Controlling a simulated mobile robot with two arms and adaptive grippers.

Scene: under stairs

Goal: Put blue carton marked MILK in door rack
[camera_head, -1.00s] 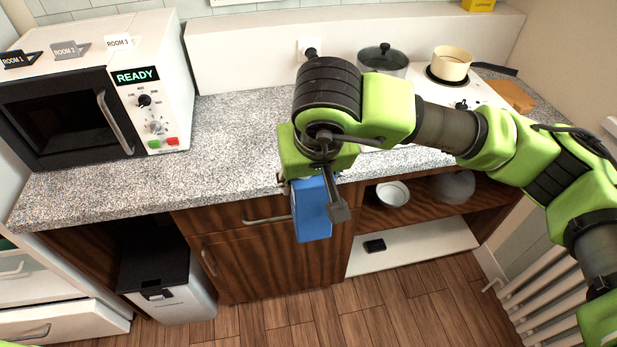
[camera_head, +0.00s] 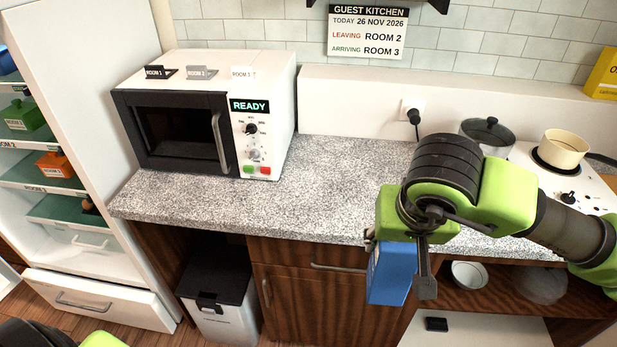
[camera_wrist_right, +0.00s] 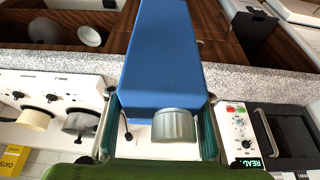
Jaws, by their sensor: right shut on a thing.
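My right gripper (camera_head: 398,262) is shut on a blue carton (camera_head: 390,277) and holds it in front of the counter's front edge. In the right wrist view the carton (camera_wrist_right: 162,55) lies between the two fingers of the gripper (camera_wrist_right: 160,128), with a grey round cap near the palm. No MILK lettering can be read on the faces that show. An open white fridge (camera_head: 118,210) with shelves stands at the far left. I cannot make out its door rack. A bit of my left arm shows at the bottom left, but its gripper does not.
A microwave (camera_head: 205,115) stands on the speckled counter (camera_head: 330,190). The fridge holds a green box (camera_head: 25,115) and an orange box (camera_head: 55,165). A white drawer (camera_head: 95,300) sits low at the left, beside a black-lidded bin (camera_head: 218,290). A pan (camera_head: 565,148) and a pot (camera_head: 487,135) stand right.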

